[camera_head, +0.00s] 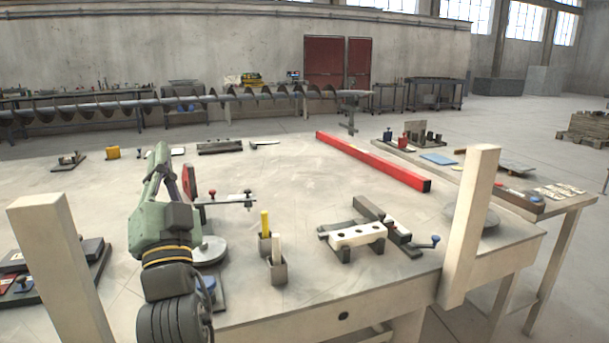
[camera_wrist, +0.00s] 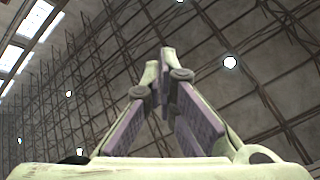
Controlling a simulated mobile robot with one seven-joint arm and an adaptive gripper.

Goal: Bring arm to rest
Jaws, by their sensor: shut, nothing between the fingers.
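In the wrist view my gripper (camera_wrist: 160,66) is shut and empty. Its two pale fingers, with purple inner pads, lean together at the tips. They point up at the dark roof trusses, and nothing is near them. I cannot make out the fingertips in the head view. The long dark auger (camera_head: 225,97) lies level across the far side of the room, behind the workbench.
The pale workbench (camera_head: 290,180) holds a red beam (camera_head: 370,160), a white holed block (camera_head: 357,235) on a fixture, and a small grey holder (camera_head: 277,271). A beige post (camera_head: 470,225) rises at right, another (camera_head: 60,270) at left. The bench centre is clear.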

